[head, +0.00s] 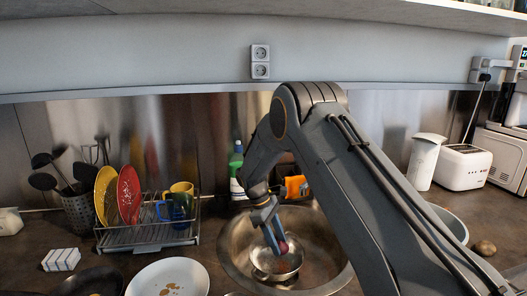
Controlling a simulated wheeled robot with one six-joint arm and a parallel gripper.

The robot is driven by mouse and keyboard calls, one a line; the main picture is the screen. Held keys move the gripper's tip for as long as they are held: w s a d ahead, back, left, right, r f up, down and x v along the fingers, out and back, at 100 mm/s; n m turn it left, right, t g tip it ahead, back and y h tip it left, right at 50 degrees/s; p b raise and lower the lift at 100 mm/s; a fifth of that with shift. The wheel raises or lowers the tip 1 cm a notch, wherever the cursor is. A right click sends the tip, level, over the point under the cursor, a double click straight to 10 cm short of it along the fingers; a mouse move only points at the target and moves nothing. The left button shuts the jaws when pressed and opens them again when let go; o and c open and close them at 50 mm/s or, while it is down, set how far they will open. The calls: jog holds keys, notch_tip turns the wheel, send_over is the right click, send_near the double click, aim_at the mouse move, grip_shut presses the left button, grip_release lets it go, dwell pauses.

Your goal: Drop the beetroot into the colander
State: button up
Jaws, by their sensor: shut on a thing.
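My gripper (276,238) points down over the sink and is shut on the beetroot (283,247), a small dark pink-red thing at the fingertips. A round metal vessel, which looks like the colander (266,274), sits in the sink basin below the beetroot. The beetroot overlaps the far part of its opening in the picture. I cannot tell the exact height between them, and holes in the vessel are too small to make out.
The round steel sink (232,262) surrounds the vessel. A dish rack (150,238) with plates and mugs stands left, and a white plate (190,282) lies in front. A green bottle (237,172) stands behind. My arm partly hides a grey bowl (455,222) at right.

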jog(key=o, duration=1.2)
jog(key=shift+b+v, duration=1.2)
jog(key=shift+v, duration=2.75)
jog(key=s+d+r+m+y, duration=0.1)
jog(key=s+d+m, duration=0.2)
jog(key=s+d, duration=0.2)
jog(key=s+d+r+m+t+y, duration=0.1)
jog(key=s+d+m, duration=0.3)
jog(key=s, duration=0.6)
jog(key=s+d+r+m+y, duration=0.1)
jog(key=s+d+r+m, duration=0.1)
jog(key=s+d, duration=0.4)
jog(key=shift+s+d+r+m+t+y, duration=0.15)
jog(key=shift+s+m+t+y, duration=0.15)
jog(key=shift+s+m, duration=0.55)
jog(key=s+m, duration=0.1)
jog(key=s, duration=0.2)
jog(key=s+d+m, duration=0.1)
jog(key=s, duration=0.1)
jog(key=s+d+f+m, duration=0.1)
jog(key=s, duration=0.2)
jog(key=shift+s+t, duration=0.35)
jog(key=shift+t, duration=0.05)
